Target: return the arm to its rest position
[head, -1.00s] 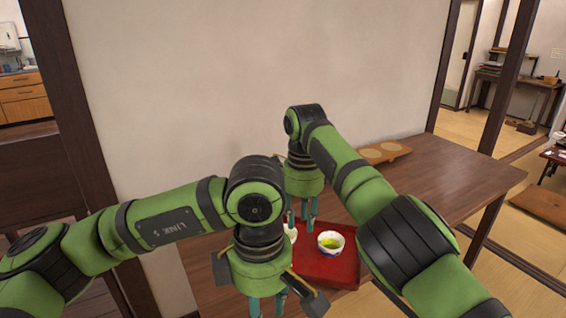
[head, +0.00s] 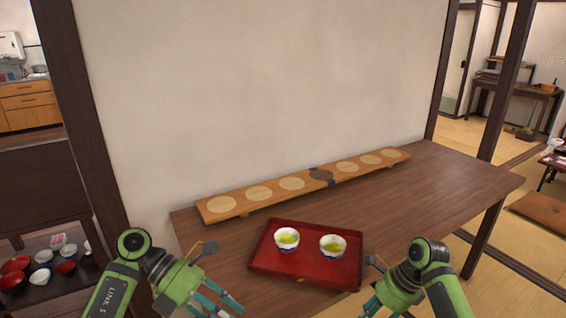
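My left gripper (head: 222,303) is at the bottom left, in front of the table. Its two teal fingers are apart, with nothing seen between them. My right gripper (head: 379,308) is at the bottom right, near the tray's right front corner in the picture. Its fingers look apart and empty, but the bottom edge of the picture cuts them off. Both arms are folded low and leave the tabletop in clear view.
A red tray (head: 312,277) on the wooden table (head: 420,205) holds two cups of green tea, the left cup (head: 286,240) and the right cup (head: 333,247). A long wooden board (head: 266,193) with pale round spots lies along the wall. Bowls stand on a shelf (head: 60,303) at left.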

